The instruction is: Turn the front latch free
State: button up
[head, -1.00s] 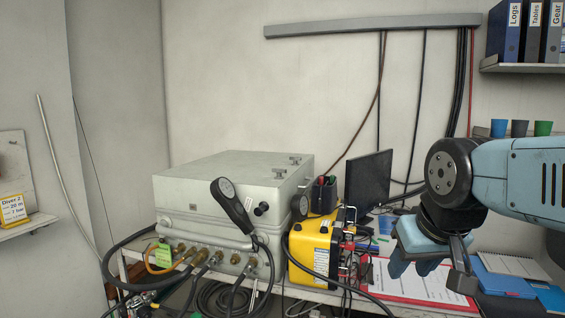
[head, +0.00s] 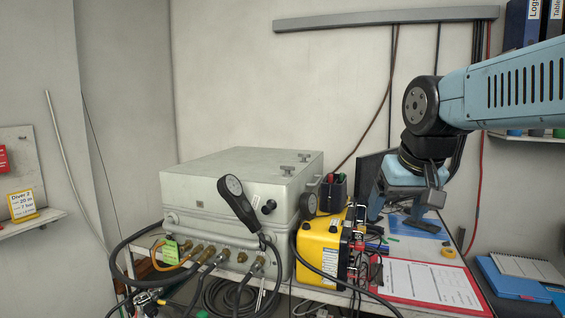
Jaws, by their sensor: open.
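A light grey case (head: 205,190) stands on the bench left of centre, its lid down. Two small metal latches sit on the lid's right part: a rear latch (head: 304,156) and a nearer front latch (head: 287,170). Their exact turn is too small to read. My gripper (head: 406,212) is open and empty, pointing down. It is well to the right of the case and apart from both latches, in front of the dark monitor.
A handset (head: 234,200) on a cable leans against the case front, above brass fittings with hoses. A yellow unit (head: 318,245) and a pen holder (head: 331,193) stand between case and gripper. A red clipboard (head: 425,284) lies at right. The space above the lid is clear.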

jog(key=w+a+r+m, duration=0.1)
jog(key=w+a+r, duration=0.1)
jog(key=w+r, duration=0.3)
jog(key=w+a+r, duration=0.1)
jog(key=w+r, duration=0.2)
jog(key=w, duration=0.4)
notch_tip(320, 180, up, 4)
jog(key=m+g+h, duration=0.1)
jog(key=m+h, duration=0.1)
jog(key=m, duration=0.1)
send_over(287, 170)
jog(key=s+a, duration=0.2)
jog(key=s, duration=0.3)
jog(key=x, duration=1.3)
jog(key=shift+w+a+f, duration=0.1)
jog(key=shift+w+a, duration=0.1)
jog(key=shift+w, duration=0.05)
